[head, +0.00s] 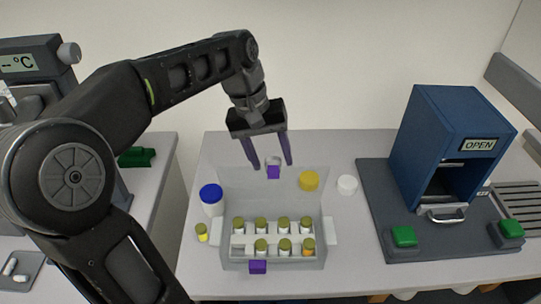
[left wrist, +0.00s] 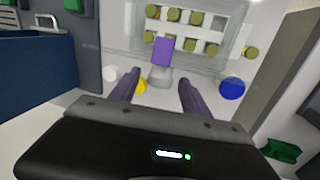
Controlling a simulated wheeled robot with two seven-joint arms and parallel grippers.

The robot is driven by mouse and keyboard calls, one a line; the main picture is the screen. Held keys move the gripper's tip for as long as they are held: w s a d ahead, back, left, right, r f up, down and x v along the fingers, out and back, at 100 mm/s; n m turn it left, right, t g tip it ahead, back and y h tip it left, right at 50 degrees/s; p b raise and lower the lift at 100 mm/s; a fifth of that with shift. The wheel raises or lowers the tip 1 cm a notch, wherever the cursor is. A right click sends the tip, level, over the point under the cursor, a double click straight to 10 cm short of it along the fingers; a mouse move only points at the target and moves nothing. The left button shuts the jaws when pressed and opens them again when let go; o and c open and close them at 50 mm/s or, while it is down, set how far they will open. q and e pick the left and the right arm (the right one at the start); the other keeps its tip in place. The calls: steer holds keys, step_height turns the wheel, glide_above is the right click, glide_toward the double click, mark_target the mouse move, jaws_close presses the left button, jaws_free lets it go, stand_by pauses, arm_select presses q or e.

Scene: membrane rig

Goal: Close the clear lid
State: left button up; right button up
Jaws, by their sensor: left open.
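The clear lid (head: 240,190) stands raised at the back of a pale box (head: 320,255), which holds several olive-capped vials. A purple tab (head: 273,172) sits at the lid's top edge; it also shows in the left wrist view (left wrist: 163,50). A second purple piece (head: 258,267) is on the box's front. My left gripper (head: 268,164) is open and empty, pointing down by the lid's top edge. In the left wrist view its fingers (left wrist: 158,84) lie to either side of the tab's line, with the tab beyond their tips. My right gripper is not in view.
A blue-capped bottle (head: 212,200) and a small yellow vial (head: 201,232) stand left of the box. A yellow cap (head: 309,181) and white cap (head: 347,185) lie to the right. A blue unit marked OPEN (head: 430,140) stands further right. A small greyish cylinder (head: 273,160) is behind the tab.

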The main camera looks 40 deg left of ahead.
arm_select(q)
steer(key=shift+c, duration=0.3)
jaws_close()
stand_by(1.1)
